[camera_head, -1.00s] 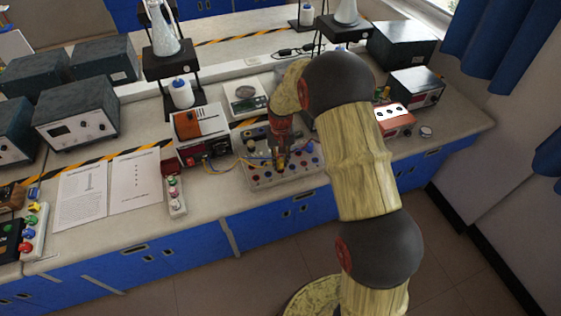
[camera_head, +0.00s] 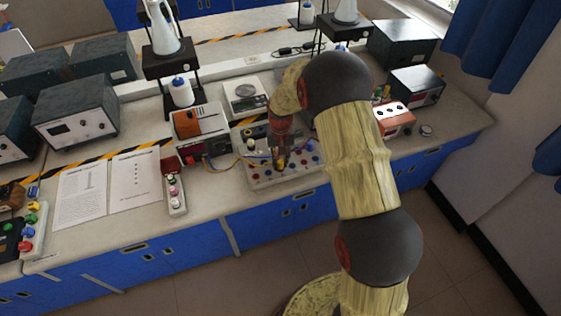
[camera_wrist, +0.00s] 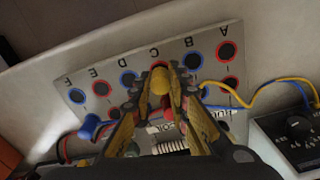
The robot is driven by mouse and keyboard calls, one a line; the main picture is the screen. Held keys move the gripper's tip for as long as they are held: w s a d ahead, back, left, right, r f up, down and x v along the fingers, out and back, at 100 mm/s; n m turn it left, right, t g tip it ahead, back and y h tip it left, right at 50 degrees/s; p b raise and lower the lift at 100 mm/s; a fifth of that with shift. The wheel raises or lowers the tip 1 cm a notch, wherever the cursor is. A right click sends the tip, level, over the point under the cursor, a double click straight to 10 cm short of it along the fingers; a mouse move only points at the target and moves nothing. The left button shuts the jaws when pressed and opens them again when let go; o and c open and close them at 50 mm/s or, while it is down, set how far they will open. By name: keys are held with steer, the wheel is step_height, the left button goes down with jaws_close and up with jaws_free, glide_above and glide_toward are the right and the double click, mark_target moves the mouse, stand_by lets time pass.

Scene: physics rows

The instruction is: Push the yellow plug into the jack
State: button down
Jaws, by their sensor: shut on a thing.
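The yellow plug (camera_wrist: 160,80) is between the fingertips of my gripper (camera_wrist: 161,88) in the wrist view. My gripper is shut on it. It is over the lettered jack board (camera_wrist: 218,70), in line with the letter C. A red-ringed jack (camera_wrist: 160,66) at C shows just behind the plug and is partly covered by it. The plug's lower end is hidden, so I cannot tell how deep it sits or whether it is in a jack. In the head view my gripper (camera_head: 281,160) points down at the jack board (camera_head: 258,182).
A blue plug (camera_wrist: 90,124) stands in the board left of my fingers. Yellow and blue leads (camera_wrist: 262,92) run right to a box with a dial (camera_wrist: 295,125). Paper sheets (camera_head: 108,187) lie further left.

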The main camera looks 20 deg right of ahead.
steer(key=shift+f, duration=0.65)
steer(key=c, duration=1.7)
jaws_free()
steer(key=shift+o, duration=0.3)
steer(key=o, duration=0.4)
steer(key=shift+r, duration=0.2)
steer(key=shift+r+p, duration=1.85)
steer(key=shift+r, duration=1.25)
